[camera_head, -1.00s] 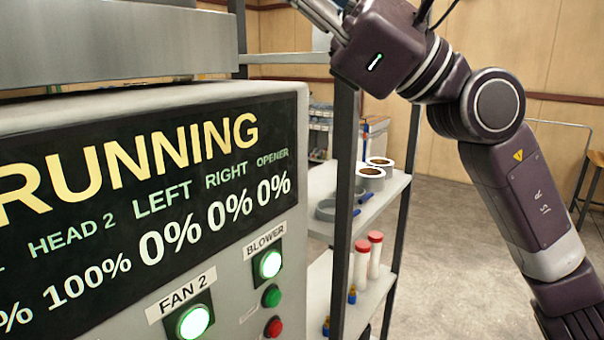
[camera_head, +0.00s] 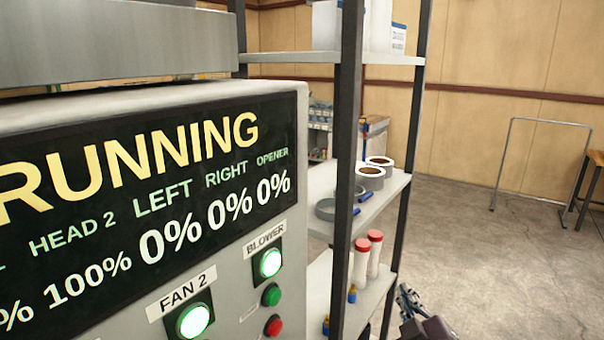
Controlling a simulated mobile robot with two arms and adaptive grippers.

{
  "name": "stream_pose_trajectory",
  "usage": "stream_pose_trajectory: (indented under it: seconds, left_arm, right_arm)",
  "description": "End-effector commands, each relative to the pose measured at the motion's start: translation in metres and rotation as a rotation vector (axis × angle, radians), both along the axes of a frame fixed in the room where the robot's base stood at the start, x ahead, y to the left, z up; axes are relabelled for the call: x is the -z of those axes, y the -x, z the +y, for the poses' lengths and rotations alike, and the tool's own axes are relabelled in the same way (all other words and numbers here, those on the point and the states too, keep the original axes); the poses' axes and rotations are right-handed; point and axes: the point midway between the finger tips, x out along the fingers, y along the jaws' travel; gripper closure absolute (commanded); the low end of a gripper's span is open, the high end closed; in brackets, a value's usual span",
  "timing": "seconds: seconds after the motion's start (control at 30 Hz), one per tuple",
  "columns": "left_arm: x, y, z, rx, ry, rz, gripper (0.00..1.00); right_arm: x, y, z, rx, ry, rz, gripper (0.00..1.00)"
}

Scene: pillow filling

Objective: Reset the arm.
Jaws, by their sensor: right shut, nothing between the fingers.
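My right gripper (camera_head: 407,301) shows at the bottom edge of the head view, just right of the shelf rack. It is small and partly cut off by the frame, and it looks shut and empty. A dark purple part of my right arm shows beside it at the bottom edge. My left gripper is not in view. The control machine (camera_head: 235,215) fills the left side, with a dark display (camera_head: 150,200) reading RUNNING. My right gripper is apart from the machine's buttons.
A shelf rack (camera_head: 349,100) stands right of the machine. It holds tape rolls (camera_head: 370,178), red-capped tubes (camera_head: 375,255) and small blue items. The green FAN 2 button (camera_head: 194,321) and BLOWER button (camera_head: 270,263) are lit. Open floor (camera_head: 480,260) lies to the right, with a metal frame (camera_head: 497,180) by the wall.

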Motion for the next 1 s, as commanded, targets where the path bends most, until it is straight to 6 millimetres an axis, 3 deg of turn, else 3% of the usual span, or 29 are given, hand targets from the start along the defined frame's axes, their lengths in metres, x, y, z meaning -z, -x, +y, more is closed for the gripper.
stream_pose_trajectory:
  seconds: [0.03,0.1,0.2,0.3,0.5,0.7,0.73,0.8,1.0]
  left_arm:
    - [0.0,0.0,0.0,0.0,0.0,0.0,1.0]
    - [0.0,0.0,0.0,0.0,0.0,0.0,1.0]
    - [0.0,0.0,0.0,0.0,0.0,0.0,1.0]
    - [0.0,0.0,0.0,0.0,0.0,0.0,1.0]
    - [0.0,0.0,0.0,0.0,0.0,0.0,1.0]
    - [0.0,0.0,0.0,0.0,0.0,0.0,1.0]
    - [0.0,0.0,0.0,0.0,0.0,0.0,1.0]
    - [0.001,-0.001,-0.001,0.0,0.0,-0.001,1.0]
    - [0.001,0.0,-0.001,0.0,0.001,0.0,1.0]
  right_arm:
    - [0.037,0.018,-0.004,0.018,-0.056,0.1,1.0]
    - [0.083,0.045,-0.007,0.045,-0.132,0.234,1.0]
    - [0.144,0.092,-0.01,0.092,-0.235,0.426,1.0]
    - [0.191,0.143,-0.01,0.139,-0.32,0.598,1.0]
    - [0.247,0.232,-0.005,0.222,-0.434,0.863,1.0]
    - [0.275,0.311,0.001,0.296,-0.511,1.076,1.0]
    - [0.28,0.319,0.002,0.306,-0.519,1.101,1.0]
    - [0.302,0.308,0.003,0.304,-0.512,1.098,1.0]
    - [0.363,0.299,0.005,0.308,-0.505,1.12,1.0]
